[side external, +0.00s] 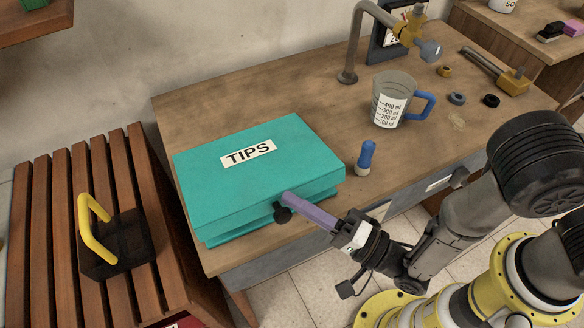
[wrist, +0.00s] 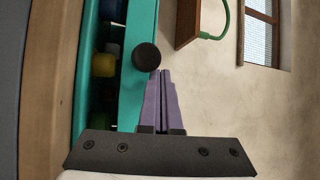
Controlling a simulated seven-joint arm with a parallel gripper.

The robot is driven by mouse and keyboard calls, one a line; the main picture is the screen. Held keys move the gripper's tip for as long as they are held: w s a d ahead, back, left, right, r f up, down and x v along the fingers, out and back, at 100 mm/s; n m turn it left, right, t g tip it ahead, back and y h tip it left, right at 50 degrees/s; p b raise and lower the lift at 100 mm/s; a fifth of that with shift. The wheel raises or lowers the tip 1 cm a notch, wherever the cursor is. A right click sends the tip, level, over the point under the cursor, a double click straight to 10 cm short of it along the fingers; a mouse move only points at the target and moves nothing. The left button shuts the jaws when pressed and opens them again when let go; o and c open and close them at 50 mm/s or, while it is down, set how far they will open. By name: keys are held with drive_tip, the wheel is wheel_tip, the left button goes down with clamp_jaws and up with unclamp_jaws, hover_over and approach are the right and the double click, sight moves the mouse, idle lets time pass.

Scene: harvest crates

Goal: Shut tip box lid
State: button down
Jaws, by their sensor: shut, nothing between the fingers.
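The teal tip box (side external: 258,178) sits on the wooden bench, with a white "TIPS" label on its lid (side external: 290,135). The lid is nearly down, but a dark gap shows between lid and base along the front. In the wrist view the gap between the lid (wrist: 140,60) and the base (wrist: 85,75) shows coloured items inside. A dark round knob (wrist: 146,56) sticks out from the lid's front. My gripper (side external: 288,197), with purple fingers, is shut and empty at the lid's front edge, next to the knob. I cannot tell whether the fingers touch the lid.
A blue-capped bottle (side external: 366,157) stands just right of the box. A measuring jug (side external: 392,98) with a blue handle stands behind it. A slatted bench (side external: 60,190) with a yellow-handled block (side external: 118,245) is at left. The bench top behind the box is clear.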

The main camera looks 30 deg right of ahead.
hover_over(300, 232)
wheel_tip(300, 232, down, 5)
drive_tip(key=shift+w+a+r, duration=0.1)
drive_tip(key=shift+f+n+t+y, duration=0.3)
drive_tip(key=shift+f+n+y, duration=0.35)
drive_tip(key=shift+f, duration=0.5)
drive_tip(key=shift+r+m+h, duration=0.25)
drive_tip(key=shift+r, duration=0.45)
drive_tip(key=w+r+m, duration=0.1)
drive_tip(key=w+r, duration=0.2)
drive_tip(key=r, duration=0.5)
drive_tip(key=w+r, duration=0.2)
drive_tip(key=r, duration=0.6)
drive_tip(key=w+r, duration=0.4)
drive_tip(key=w, duration=0.3)
drive_tip(key=w+r+g+h, duration=0.1)
drive_tip(key=w+r, duration=0.4)
drive_tip(key=w, duration=0.3)
drive_tip(key=shift+w+m+h, duration=0.2)
drive_tip(key=shift+m+h, duration=0.1)
drive_tip(key=shift+m, duration=0.1)
